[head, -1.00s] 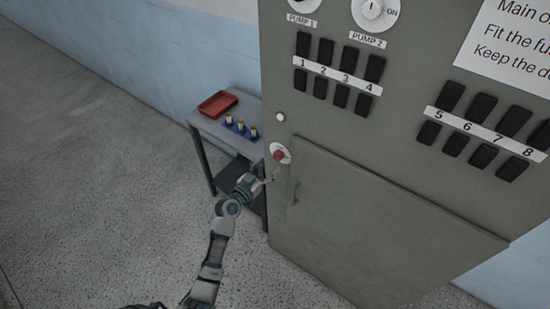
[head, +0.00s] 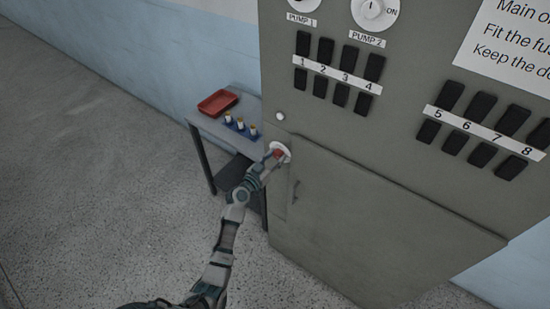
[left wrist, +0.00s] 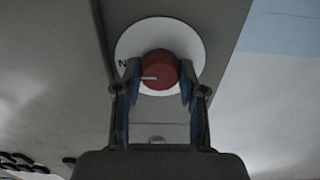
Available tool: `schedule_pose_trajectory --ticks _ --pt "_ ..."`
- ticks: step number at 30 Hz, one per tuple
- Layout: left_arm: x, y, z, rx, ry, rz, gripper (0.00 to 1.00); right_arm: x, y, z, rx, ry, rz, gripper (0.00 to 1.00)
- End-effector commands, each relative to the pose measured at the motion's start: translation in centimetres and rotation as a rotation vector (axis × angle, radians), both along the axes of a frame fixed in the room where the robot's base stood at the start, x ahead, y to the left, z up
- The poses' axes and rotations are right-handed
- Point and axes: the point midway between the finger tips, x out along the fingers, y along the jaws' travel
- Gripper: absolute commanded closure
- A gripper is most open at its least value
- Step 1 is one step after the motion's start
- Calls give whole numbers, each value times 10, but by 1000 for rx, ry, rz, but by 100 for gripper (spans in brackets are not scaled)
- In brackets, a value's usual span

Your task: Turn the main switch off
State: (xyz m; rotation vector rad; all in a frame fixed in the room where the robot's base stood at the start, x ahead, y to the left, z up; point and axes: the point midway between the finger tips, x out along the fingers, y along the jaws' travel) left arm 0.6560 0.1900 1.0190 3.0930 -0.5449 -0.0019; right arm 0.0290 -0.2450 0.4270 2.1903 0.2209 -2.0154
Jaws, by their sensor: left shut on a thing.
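The main switch is a red round knob (head: 279,153) on a white round plate at the left edge of the grey cabinet, beside its lower door. In the left wrist view the knob (left wrist: 158,70) has a white mark pointing left, and a letter N shows on the white plate (left wrist: 185,38); the rest of the lettering is hidden. My left gripper (head: 275,157) is at the knob. In the left wrist view its fingers (left wrist: 160,84) are on both sides of the knob, shut on it. My right gripper is not in view.
The grey cabinet (head: 420,45) carries several black switches, pump dials (head: 374,11) and a closed lower door (head: 390,220) with a handle. Left of it, a small table (head: 205,122) holds a red tray (head: 217,103) and several small items in blue holders. The floor at left is clear.

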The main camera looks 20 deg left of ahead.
Motion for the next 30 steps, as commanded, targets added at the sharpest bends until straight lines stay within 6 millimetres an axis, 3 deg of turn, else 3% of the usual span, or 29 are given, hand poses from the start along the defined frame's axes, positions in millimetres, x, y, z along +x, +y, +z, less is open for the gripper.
schedule_pose_trajectory --ticks 11,30 --pt "0 1 0 -91 33 1 94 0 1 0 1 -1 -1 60" --pt "1 2 1 -628 227 3 94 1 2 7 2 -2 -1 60"
